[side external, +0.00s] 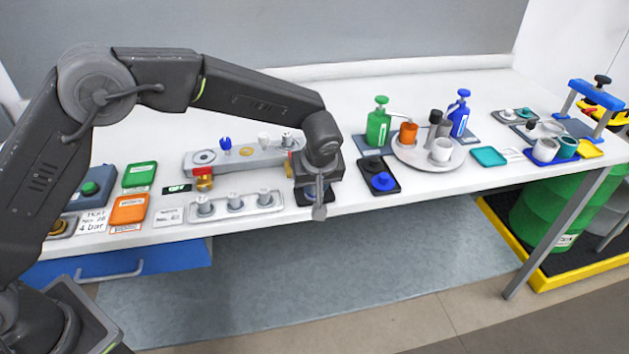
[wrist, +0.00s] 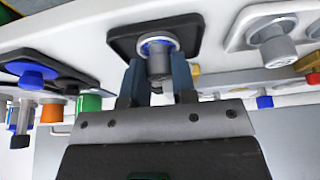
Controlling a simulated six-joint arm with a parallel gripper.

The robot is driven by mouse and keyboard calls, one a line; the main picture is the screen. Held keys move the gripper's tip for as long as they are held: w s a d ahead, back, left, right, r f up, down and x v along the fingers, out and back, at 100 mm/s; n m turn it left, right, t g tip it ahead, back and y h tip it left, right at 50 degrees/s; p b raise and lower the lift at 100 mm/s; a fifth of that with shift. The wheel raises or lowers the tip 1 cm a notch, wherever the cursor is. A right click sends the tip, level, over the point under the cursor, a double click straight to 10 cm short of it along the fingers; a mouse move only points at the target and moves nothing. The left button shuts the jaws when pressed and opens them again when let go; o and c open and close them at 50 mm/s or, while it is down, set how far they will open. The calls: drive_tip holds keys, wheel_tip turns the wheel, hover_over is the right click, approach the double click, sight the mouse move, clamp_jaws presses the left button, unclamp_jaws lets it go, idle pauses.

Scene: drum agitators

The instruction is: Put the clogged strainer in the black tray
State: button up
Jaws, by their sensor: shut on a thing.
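My gripper (side external: 317,192) is shut on a grey metal cylinder, which I take to be the strainer. In the wrist view the strainer (wrist: 159,62) sits between the two fingertips (wrist: 160,80), with a pale rim and a blue ring at its far end. A small black tray (wrist: 190,30) lies directly beyond it. I cannot tell whether the strainer touches this tray. In the side view the gripper mostly hides the tray (side external: 303,200) and strainer. A second black tray (side external: 391,162) to the right holds a black round part and a blue one (side external: 383,181).
A silver rack (side external: 234,207) with grey cylinders stands just left of my gripper. A metal manifold (side external: 235,160) is behind it. A round platter (side external: 420,160) with cups and bottles stands right. The table's front edge is close to the gripper.

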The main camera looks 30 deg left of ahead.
drive_tip(key=o, duration=1)
drive_tip(key=shift+o, duration=0.5)
drive_tip(key=shift+o, duration=1.2)
drive_tip(key=shift+r, duration=0.15)
drive_tip(key=shift+r, duration=3.65)
